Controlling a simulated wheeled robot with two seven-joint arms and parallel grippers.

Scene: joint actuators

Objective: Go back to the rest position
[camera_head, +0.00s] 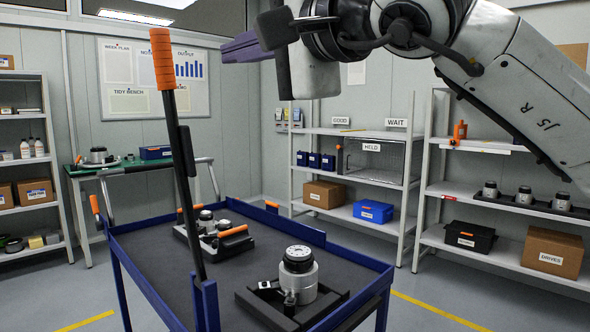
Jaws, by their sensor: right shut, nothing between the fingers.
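My right arm (525,95) comes in from the upper right, raised above the cart. My right gripper (277,42) is at the top centre, shut and empty, apart from everything on the cart. A purple bar-like part (240,48) shows behind it; I cannot tell what it belongs to. My left gripper is not in view. The blue-rimmed cart (340,256) stands below. On it a silver round actuator (299,275) sits upright at a dark fixture (262,303), and a tray with an orange handle (232,232) holds several small metal parts.
A black lever with an orange grip (164,60) rises from the cart's near left. Shelves with boxes stand at the right, including a brown DRIVES box (551,251) and a blue bin (374,211). A green-topped bench (125,166) stands at the back left.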

